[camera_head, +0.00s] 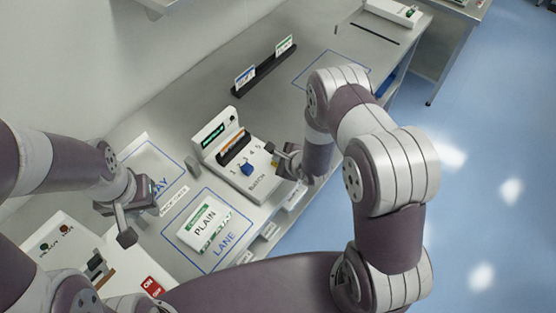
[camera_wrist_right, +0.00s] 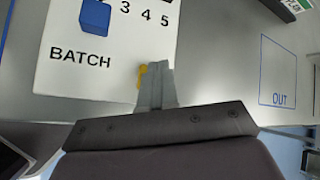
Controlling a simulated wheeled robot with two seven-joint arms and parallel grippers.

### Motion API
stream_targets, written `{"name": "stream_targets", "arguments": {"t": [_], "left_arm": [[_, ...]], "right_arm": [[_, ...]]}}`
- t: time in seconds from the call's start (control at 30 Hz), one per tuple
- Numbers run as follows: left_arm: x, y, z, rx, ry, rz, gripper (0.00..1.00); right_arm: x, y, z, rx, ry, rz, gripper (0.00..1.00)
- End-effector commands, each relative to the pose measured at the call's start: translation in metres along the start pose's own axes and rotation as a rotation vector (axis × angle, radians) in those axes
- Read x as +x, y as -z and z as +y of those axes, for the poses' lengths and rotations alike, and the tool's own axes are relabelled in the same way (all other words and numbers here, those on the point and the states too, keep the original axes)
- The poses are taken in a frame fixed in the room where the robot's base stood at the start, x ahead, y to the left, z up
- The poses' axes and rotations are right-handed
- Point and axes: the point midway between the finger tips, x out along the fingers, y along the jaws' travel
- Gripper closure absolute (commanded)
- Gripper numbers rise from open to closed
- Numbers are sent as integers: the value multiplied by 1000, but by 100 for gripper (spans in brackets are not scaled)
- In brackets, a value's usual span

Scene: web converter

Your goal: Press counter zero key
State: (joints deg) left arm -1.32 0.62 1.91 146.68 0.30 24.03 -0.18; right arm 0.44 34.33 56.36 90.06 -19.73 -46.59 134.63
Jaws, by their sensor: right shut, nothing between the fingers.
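The white counter unit (camera_head: 243,165) stands on the bench with a display panel at its back. Its sloped face carries a blue knob (camera_head: 247,169), numbers and the word BATCH. The knob also shows in the right wrist view (camera_wrist_right: 95,17). A small yellow key (camera_wrist_right: 143,76) shows at the unit's right edge, partly hidden behind my right fingers. My right gripper (camera_wrist_right: 158,68) is shut and empty, its tips over that key; I cannot tell whether they touch. It also shows in the head view (camera_head: 273,152). My left gripper (camera_head: 122,222) hangs left of the unit, its jaws unclear.
A PLAIN card or pack (camera_head: 205,226) lies in the blue LANE outline in front of the unit. A dark rack (camera_head: 262,76) with cards stands behind. A blue OUT outline (camera_wrist_right: 278,70) right of the unit is empty.

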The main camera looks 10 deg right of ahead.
Motion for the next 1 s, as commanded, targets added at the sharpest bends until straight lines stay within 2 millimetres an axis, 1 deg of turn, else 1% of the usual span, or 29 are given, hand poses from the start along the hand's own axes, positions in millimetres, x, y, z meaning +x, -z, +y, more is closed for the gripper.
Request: {"name": "stream_targets", "arguments": {"t": [0.73,1.0], "left_arm": [[8,-1,0,0,0,0,68],[7,-1,0,0,0,0,68]], "right_arm": [[7,5,6,0,-1,1,100],[6,5,5,0,-2,1,100]]}}
